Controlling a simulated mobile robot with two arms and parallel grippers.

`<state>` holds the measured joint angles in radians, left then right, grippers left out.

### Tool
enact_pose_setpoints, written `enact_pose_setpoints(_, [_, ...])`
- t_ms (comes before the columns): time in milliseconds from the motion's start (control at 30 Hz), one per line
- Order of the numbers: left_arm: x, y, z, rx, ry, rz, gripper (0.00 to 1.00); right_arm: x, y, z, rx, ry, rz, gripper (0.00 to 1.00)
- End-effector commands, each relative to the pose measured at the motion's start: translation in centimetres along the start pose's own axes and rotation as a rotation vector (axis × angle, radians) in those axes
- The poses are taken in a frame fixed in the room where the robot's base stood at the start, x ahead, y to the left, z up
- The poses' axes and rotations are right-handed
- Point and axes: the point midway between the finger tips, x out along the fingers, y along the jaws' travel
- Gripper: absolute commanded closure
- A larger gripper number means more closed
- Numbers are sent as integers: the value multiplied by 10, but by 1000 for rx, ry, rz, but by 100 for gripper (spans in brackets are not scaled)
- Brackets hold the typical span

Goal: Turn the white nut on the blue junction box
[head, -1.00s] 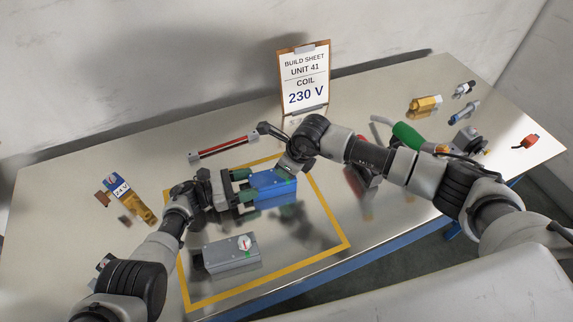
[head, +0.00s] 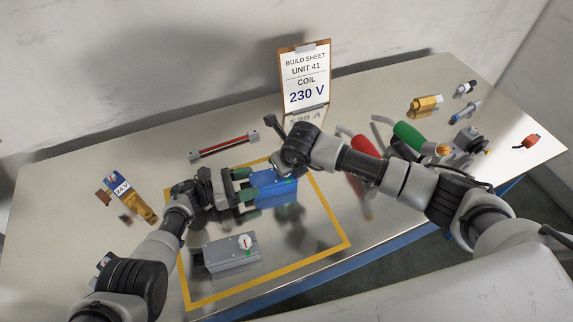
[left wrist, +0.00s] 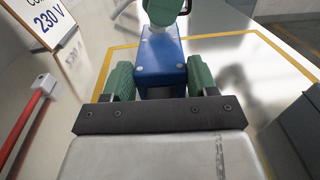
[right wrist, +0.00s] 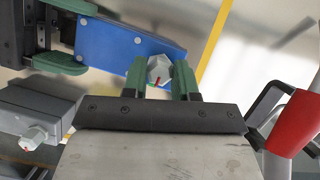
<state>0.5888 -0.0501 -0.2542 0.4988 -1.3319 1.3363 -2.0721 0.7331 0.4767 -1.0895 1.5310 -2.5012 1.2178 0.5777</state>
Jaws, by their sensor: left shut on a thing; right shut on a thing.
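The blue junction box (head: 278,189) stands inside the yellow-outlined area. My left gripper (left wrist: 158,66) is shut on the blue box, with one green finger along each side of it. The white nut (right wrist: 160,69) is a faceted knob with a red mark, on top of the blue box near one end. My right gripper (right wrist: 160,78) is shut on the nut, one green finger on each side. In the head view the right wrist hides the nut.
A grey box (head: 228,262) with its own white nut (head: 245,241) stands in front of the blue box. A red bar (head: 224,146) lies behind, near the build sheet (head: 304,75). Red- and green-handled tools (head: 409,136) and several fittings lie at right.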

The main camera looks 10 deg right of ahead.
Motion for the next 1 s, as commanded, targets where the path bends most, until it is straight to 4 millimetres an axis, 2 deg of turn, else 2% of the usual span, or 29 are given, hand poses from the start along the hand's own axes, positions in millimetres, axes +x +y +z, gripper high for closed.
enact_pose_setpoints(300, [0, -1, -1, -1, 0, -1, 72, 0, -1, 1, 1, -1, -3, 96])
enact_pose_setpoints(333, [0, -1, -1, -1, 0, -1, 72, 0, -1, 1, 1, -1, -3, 71])
enact_pose_setpoints(500, [0, 0, -1, -2, 0, -1, 72, 0, -1, 0, 1, -1, -2, 46])
enact_pose_setpoints(833, [0, 0, -1, -2, 1, 0, 72, -3, 0, 0, 0, -1, -1, 46])
enact_pose_setpoints(1000, [0, 0, 0, -2, 1, 0, 72, -25, -1, 1, 0, -3, -2, 46])
